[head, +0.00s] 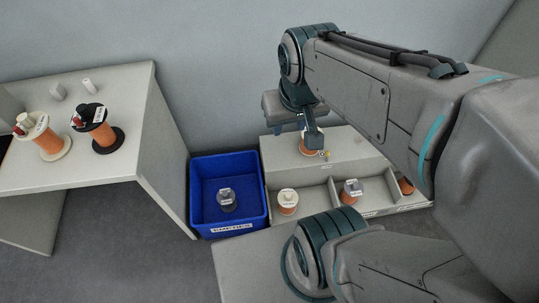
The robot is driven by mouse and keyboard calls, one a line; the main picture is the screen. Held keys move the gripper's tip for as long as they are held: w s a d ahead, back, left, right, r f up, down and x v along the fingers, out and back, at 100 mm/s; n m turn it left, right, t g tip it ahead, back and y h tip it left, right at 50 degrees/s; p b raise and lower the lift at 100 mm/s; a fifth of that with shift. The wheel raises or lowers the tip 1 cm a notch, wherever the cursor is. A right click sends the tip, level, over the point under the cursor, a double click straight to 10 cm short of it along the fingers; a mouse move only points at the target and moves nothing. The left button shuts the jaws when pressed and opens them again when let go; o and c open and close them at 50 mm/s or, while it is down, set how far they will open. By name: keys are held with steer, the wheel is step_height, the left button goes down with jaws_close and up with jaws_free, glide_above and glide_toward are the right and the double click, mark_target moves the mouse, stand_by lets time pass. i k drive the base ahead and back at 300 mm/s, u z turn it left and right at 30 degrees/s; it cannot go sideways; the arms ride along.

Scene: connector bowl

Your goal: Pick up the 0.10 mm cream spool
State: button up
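My gripper (312,138) points down at the raised grey ledge at the back. An orange-wound spool with a pale rim (304,150) is right at its fingertips, partly hidden by them. I cannot tell whether the fingers are closed on it. A cream-topped spool with orange winding (288,201) stands in the left compartment of the grey tray, in front and left of the gripper. Another cream-flanged spool (49,145) stands on the left table. The labels are too small to read, so I cannot tell which spool is 0.10 mm.
A grey-topped spool (351,193) stands in the tray's middle compartment, another (405,187) further right behind my arm. A blue bin (202,203) holds a dark spool (227,200). A black-flanged spool (104,137) and small pale pieces (89,86) stand on the left table (136,95).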

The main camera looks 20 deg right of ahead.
mark_target(287, 199)
steer(key=u, duration=0.7)
steer(key=k, duration=0.2)
steer(key=u, duration=1.55)
steer(key=k, duration=0.95)
steer(key=z, duration=0.85)
steer(key=i, duration=0.5)
